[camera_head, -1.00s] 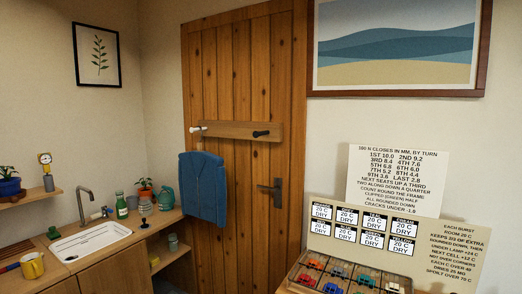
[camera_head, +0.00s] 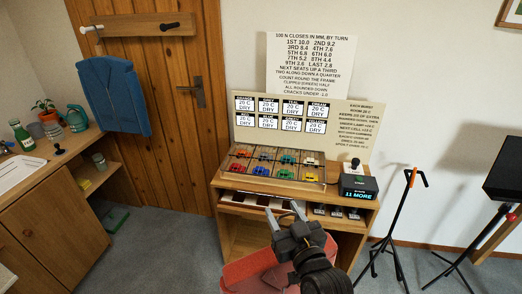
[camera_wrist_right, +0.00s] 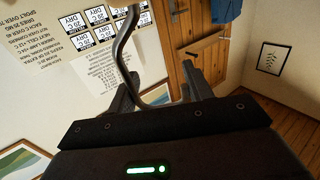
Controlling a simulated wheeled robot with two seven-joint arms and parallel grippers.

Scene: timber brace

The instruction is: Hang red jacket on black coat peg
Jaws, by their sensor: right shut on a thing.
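The black coat peg (camera_head: 171,26) sticks out from the right part of a wooden rail (camera_head: 130,26) on the plank door and is empty. My right gripper (camera_head: 286,212) is in front of the low wooden cabinet, well to the right of and below the peg. It is shut on a grey hanger hook, which curves up past the fingers in the right wrist view (camera_wrist_right: 124,38). The red jacket (camera_head: 246,275) shows below the gripper, partly hidden by my gripper and arm. The left gripper is not in view.
A blue jacket (camera_head: 113,93) hangs below the white peg (camera_head: 93,29). A door handle (camera_head: 198,92) is right of it. The cabinet (camera_head: 229,184) carries a tray of coloured pieces and a sign board. Black stands (camera_head: 400,225) are at the right. Open floor lies before the door.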

